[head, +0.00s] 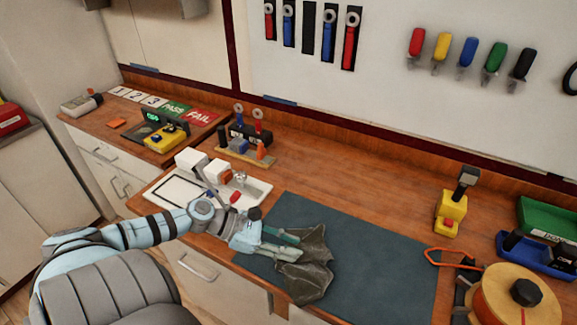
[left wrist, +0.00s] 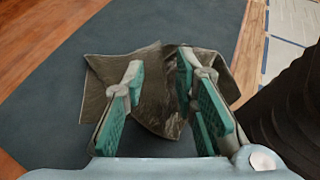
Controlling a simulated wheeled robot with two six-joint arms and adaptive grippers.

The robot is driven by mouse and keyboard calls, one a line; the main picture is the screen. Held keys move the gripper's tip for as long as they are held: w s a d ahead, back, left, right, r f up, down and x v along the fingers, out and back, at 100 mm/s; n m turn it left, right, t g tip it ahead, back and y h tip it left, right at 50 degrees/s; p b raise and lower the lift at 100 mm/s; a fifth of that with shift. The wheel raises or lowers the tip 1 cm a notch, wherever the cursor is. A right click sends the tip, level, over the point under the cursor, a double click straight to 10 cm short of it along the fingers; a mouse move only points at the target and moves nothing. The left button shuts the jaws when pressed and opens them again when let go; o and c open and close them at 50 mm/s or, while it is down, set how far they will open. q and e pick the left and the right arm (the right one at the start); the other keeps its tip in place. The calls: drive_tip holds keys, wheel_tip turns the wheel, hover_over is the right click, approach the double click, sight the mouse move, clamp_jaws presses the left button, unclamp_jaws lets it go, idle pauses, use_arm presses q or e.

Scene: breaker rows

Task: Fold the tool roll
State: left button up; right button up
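The tool roll is a dark grey-green cloth (head: 313,246) lying rumpled on the left part of the blue-grey mat (head: 385,250). Its near part (head: 303,282) reaches the mat's front edge. In the left wrist view the cloth (left wrist: 145,68) is creased, with a raised fold between and beyond the fingers. My left gripper (head: 296,247) is low over the cloth. In the left wrist view the left gripper (left wrist: 160,85) has its teal-padded fingers wide apart. Whether the fingers touch the cloth is unclear. My right gripper is not in view.
An orange-and-black reel (head: 515,300), a yellow tool (head: 451,212), a blue bin (head: 535,257) and a green bin (head: 548,218) stand to the right. A white tray (head: 255,190) and a small rack (head: 245,150) are at left. The mat's right half is clear.

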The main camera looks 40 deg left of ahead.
use_arm(q)
drive_tip(key=o, duration=0.8)
drive_tip(key=shift+o, duration=0.2)
wheel_tip(320, 180, up, 9)
drive_tip(key=p, duration=0.5)
drive_tip(key=shift+p, duration=0.35)
